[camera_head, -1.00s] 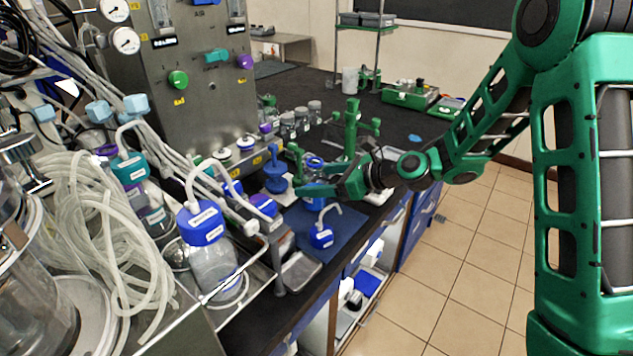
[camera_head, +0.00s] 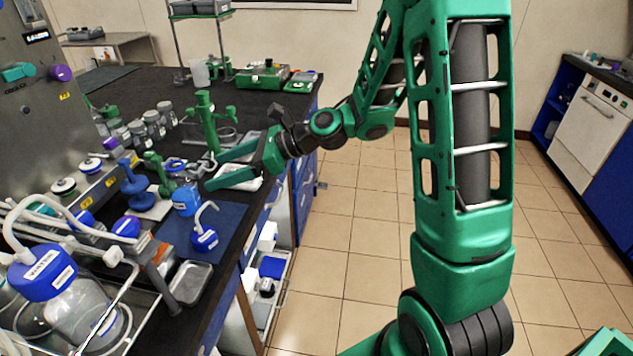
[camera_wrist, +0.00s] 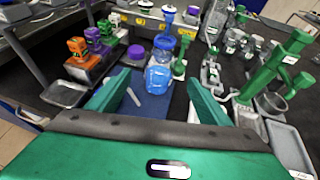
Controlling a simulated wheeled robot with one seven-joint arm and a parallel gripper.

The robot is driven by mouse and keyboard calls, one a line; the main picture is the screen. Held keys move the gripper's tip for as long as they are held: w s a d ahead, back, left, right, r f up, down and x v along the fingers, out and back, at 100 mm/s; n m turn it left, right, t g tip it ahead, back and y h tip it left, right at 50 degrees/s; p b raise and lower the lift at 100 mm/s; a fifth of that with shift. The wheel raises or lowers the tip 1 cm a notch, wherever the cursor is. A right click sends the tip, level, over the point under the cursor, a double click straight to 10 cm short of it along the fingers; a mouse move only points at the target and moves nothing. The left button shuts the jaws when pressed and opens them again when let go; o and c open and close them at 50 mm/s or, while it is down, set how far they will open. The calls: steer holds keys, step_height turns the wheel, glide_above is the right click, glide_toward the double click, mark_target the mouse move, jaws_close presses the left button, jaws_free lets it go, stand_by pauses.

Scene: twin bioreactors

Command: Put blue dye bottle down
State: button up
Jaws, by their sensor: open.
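The blue dye bottle (camera_head: 187,200) stands upright on the dark blue mat (camera_head: 222,228) at the bench's front edge. In the wrist view, the blue bottle (camera_wrist: 159,78) with a pale label sits ahead of my gripper (camera_wrist: 159,90), roughly centred between its green fingers. My gripper (camera_head: 212,172) is open and to the right of the bottle in the head view. Its fingers point at the bottle and hold nothing. Whether a fingertip touches the bottle is hard to tell.
A small blue-capped piece with a white tube (camera_head: 204,238) stands on the mat's front part. Blue and green stands (camera_head: 135,185) are behind. A green stand (camera_head: 208,125) rises close behind my gripper. A metal tray (camera_head: 190,283) is at front left. The floor at right is clear.

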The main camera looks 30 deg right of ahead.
steer(key=s+d+f+n+g+h, duration=0.2)
steer(key=s+d+n+h, duration=0.4)
steer(key=d, duration=0.4)
steer(key=s+d+f+n+g+h, duration=0.1)
steer(key=s+d+f+n+h, duration=0.15)
steer(key=s+d+n, duration=0.5)
steer(key=s+d+r+n+g+h, duration=0.1)
steer(key=s+d, duration=0.5)
steer(key=s, duration=0.3)
steer(key=s+d+r+n+g+h, duration=0.2)
steer(key=s+d, duration=0.5)
steer(key=s, duration=0.3)
steer(key=shift+s+r, duration=0.15)
steer(key=shift+r, duration=0.1)
steer(key=shift+h, duration=0.25)
